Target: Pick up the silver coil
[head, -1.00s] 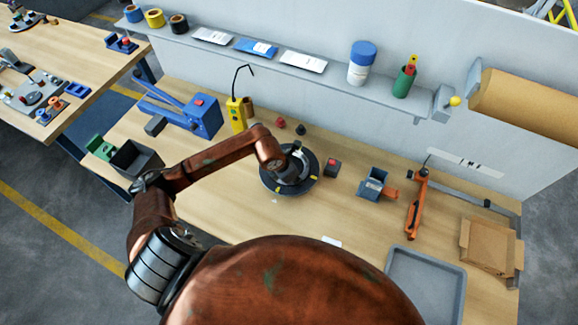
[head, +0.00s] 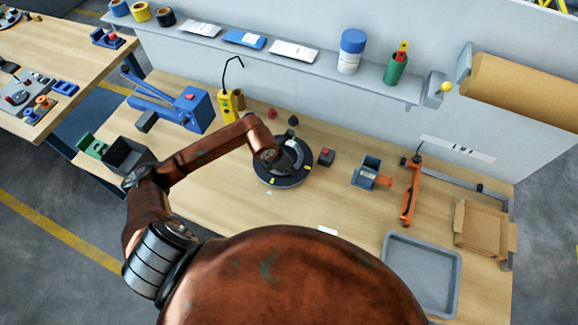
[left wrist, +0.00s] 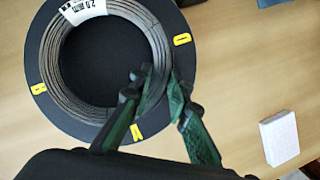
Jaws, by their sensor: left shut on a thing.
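The silver coil (left wrist: 62,79) is a ring of grey wire with a white label marked 2.0 mm. It lies over a round black plate (left wrist: 34,64) with yellow letters. In the head view the coil (head: 300,152) and plate (head: 277,183) are on the bench, partly hidden by my left arm. My left gripper (left wrist: 158,92) has dark green fingers on either side of the ring's lower right part and is shut on it. I cannot tell whether the coil is clear of the plate. My right gripper is not in view.
A red-topped block (head: 326,157) stands right of the plate. A blue-grey dispenser (head: 366,172), an orange tool (head: 410,192), a grey tray (head: 388,262) and a cardboard box (head: 480,228) are farther right. A yellow device (head: 229,105) and a blue tool (head: 196,110) stand behind left.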

